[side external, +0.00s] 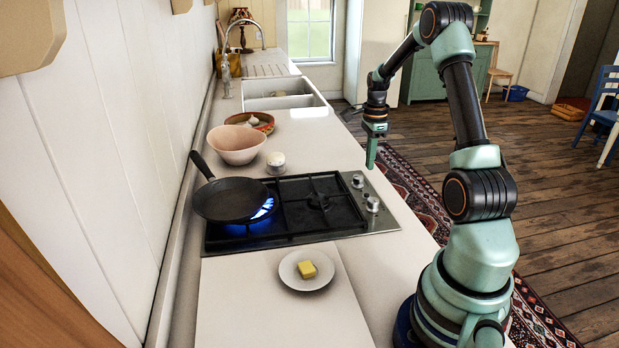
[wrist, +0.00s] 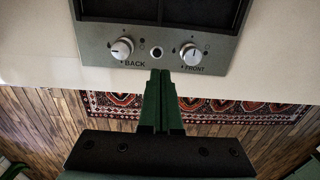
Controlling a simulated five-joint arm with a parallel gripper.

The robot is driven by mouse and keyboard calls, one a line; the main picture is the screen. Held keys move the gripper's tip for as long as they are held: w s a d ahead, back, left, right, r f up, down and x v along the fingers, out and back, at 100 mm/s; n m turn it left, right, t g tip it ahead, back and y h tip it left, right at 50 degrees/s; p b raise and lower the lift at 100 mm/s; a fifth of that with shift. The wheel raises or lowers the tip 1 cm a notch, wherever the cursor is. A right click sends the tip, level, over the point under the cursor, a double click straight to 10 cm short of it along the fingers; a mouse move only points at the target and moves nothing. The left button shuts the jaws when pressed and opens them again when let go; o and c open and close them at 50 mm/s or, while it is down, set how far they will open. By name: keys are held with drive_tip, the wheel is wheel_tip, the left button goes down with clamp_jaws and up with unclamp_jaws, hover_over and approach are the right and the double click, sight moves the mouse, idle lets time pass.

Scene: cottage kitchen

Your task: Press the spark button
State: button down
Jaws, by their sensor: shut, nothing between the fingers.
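The spark button (wrist: 157,53) is a small dark round button in a pale ring on the hob's steel panel, between the BACK knob (wrist: 122,48) and the FRONT knob (wrist: 191,54) in the wrist view. In the side view the button is too small to make out between the back knob (side external: 357,181) and the front knob (side external: 372,204). My gripper (wrist: 160,74) is shut and empty, its tips just below the button in the wrist picture. In the side view my gripper (side external: 370,166) points down, above the panel's edge and apart from it.
A frying pan (side external: 228,200) sits on a burner with a blue flame (side external: 265,207) under it. A plate (side external: 293,281) with butter (side external: 306,269) stands in front of the hob. A pink bowl (side external: 236,144) stands behind the pan. A sink (side external: 275,103) lies farther back.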

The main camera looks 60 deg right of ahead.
drive_tip(key=shift+r, duration=2.4)
drive_tip(key=w+a+r+n+t, duration=0.1)
drive_tip(key=a+r+n, duration=0.25)
drive_tip(key=a, duration=0.25)
drive_tip(key=w+a+r+n+h, duration=0.1)
drive_tip(key=w+a+r+n, duration=0.1)
drive_tip(key=a+r+n, duration=0.3)
drive_tip(key=w+a+r+n+t, duration=0.1)
drive_tip(key=a+n, duration=0.2)
drive_tip(key=a, duration=0.3)
drive_tip(key=s+a+n+t, duration=0.1)
drive_tip(key=s+a+n, duration=0.2)
drive_tip(key=a+n, duration=0.4)
drive_tip(key=s+a+r+n+t+y, duration=0.1)
drive_tip(key=s+a+n+t, duration=0.1)
drive_tip(key=a+n, duration=0.6)
drive_tip(key=s+a, duration=0.1)
drive_tip(key=a, duration=0.1)
drive_tip(key=shift+s+a, duration=0.35)
drive_tip(key=shift+a, duration=0.05)
